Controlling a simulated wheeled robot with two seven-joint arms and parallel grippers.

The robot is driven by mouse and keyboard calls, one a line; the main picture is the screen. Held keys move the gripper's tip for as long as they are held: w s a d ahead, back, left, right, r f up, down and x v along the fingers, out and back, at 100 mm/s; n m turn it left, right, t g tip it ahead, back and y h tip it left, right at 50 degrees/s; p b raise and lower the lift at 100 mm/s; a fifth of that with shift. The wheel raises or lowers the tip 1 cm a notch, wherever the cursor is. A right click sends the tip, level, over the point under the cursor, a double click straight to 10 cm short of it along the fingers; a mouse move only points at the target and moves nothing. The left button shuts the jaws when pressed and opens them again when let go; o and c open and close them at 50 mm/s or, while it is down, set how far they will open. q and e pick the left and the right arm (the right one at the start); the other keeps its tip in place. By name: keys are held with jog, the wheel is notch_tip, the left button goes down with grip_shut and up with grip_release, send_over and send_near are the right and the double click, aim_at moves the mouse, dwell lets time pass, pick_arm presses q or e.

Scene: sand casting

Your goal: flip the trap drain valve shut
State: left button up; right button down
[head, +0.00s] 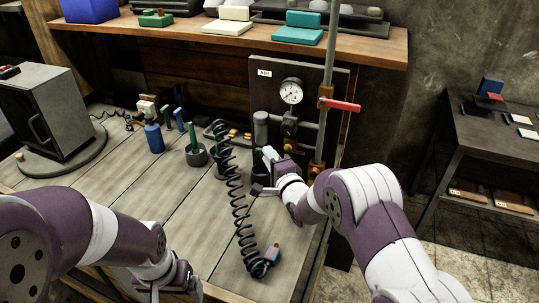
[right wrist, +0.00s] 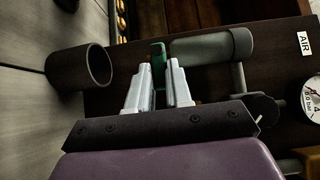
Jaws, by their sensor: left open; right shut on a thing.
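The air panel's grey trap bowl (head: 261,131) hangs at the left of the panel. It also shows, lying sideways, in the right wrist view (right wrist: 205,49). A green drain valve lever (right wrist: 158,60) is at the end of the bowl. My right gripper (right wrist: 158,77) is shut on this green lever, its pale fingers on either side; they hide part of it. In the head view the right gripper (head: 268,157) is just below the bowl and hides the valve. My left gripper (head: 178,288) is open and empty over the bench's front, apart from everything.
A dark cup (right wrist: 82,68) stands below the valve. The panel carries a pressure gauge (head: 291,91) and a red lever (head: 342,105). A coiled black hose (head: 240,205) hangs left of my right gripper. The bench's middle (head: 150,190) is clear.

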jog(key=c, duration=1)
grip_release()
jog(key=shift+c, duration=0.2)
jog(key=shift+s, duration=0.1)
jog(key=b+v, duration=0.2)
jog(key=v, duration=1)
jog(key=shift+s+b, duration=0.25)
jog(key=shift+b, duration=0.1)
